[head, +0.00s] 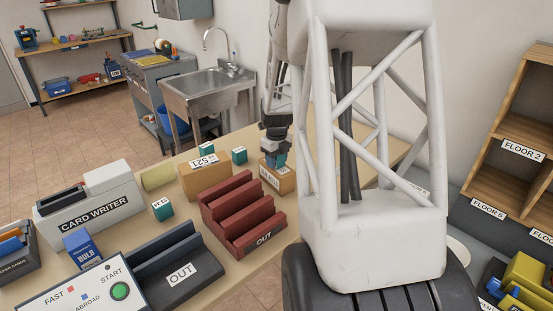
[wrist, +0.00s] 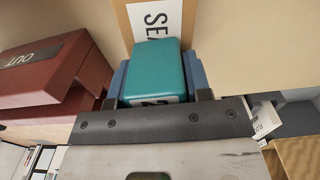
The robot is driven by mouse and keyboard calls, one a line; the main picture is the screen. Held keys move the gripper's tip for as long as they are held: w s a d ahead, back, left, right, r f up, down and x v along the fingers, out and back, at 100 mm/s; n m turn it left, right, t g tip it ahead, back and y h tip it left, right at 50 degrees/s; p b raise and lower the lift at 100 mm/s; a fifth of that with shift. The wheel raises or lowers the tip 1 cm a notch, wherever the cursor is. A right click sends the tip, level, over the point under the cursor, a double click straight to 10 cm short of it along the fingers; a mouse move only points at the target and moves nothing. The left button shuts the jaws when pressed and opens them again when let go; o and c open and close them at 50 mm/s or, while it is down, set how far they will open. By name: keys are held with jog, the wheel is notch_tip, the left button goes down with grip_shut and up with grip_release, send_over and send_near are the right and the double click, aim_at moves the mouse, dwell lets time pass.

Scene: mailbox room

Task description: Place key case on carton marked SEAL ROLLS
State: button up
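A small teal case (wrist: 160,72), which I take as the key case, is between the fingers of my gripper (wrist: 160,90). In the head view the teal case (head: 279,160) shows under my gripper (head: 277,150), right at the top of a brown carton (head: 286,182). I cannot tell whether it touches the carton. In the wrist view the carton (wrist: 122,20) lies beyond the case, and its white label begins "SEA"; the rest is hidden by the case. My arm covers part of the area right of the carton.
A dark red stepped OUT rack (head: 240,205) stands close to the carton's left front. Another labelled carton (head: 205,182) and further teal boxes (head: 239,155) (head: 162,209) stand on the table. A card writer (head: 90,203) and a dark OUT tray (head: 165,265) are further left.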

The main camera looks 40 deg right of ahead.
jog(key=o, duration=0.4)
jog(key=shift+r, duration=0.1)
notch_tip(320, 180, up, 12)
jog(key=shift+r, duration=0.1)
dwell(0.6)
dwell(0.4)
